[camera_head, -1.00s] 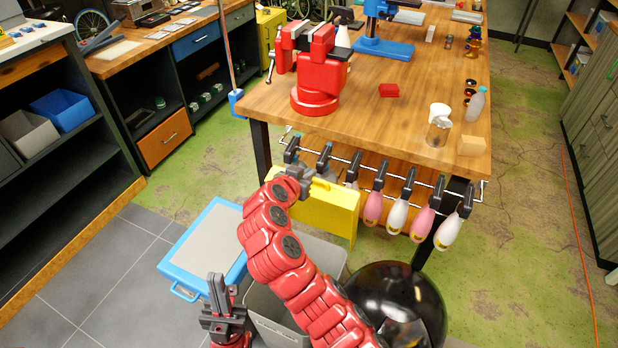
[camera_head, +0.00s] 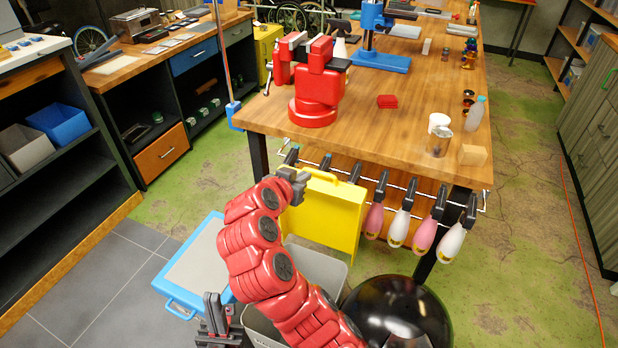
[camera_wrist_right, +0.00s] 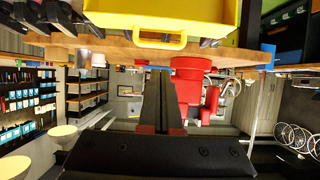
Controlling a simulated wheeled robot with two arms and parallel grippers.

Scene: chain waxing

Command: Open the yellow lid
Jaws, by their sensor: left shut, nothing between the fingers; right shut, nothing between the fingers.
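The yellow lid (camera_head: 328,218) is a flat panel with a handle on its top edge. It stands steeply upright behind a grey bin (camera_head: 322,270), in front of the workbench. My right gripper (camera_head: 297,184) is shut and empty at the lid's upper left corner; I cannot tell whether it touches the lid. In the right wrist view the lid (camera_wrist_right: 165,15) and its handle show at the top, beyond the shut fingertips (camera_wrist_right: 157,72). My left gripper (camera_head: 213,305) is shut and empty, low beside the bin. My right arm hides part of the bin.
A blue-framed lid (camera_head: 203,262) lies open left of the bin. Several bottles (camera_head: 398,228) hang from a rack below the workbench edge (camera_head: 395,170), right of the yellow lid. A black rounded object (camera_head: 398,305) is right of the bin. A red vise (camera_head: 318,88) stands on the bench.

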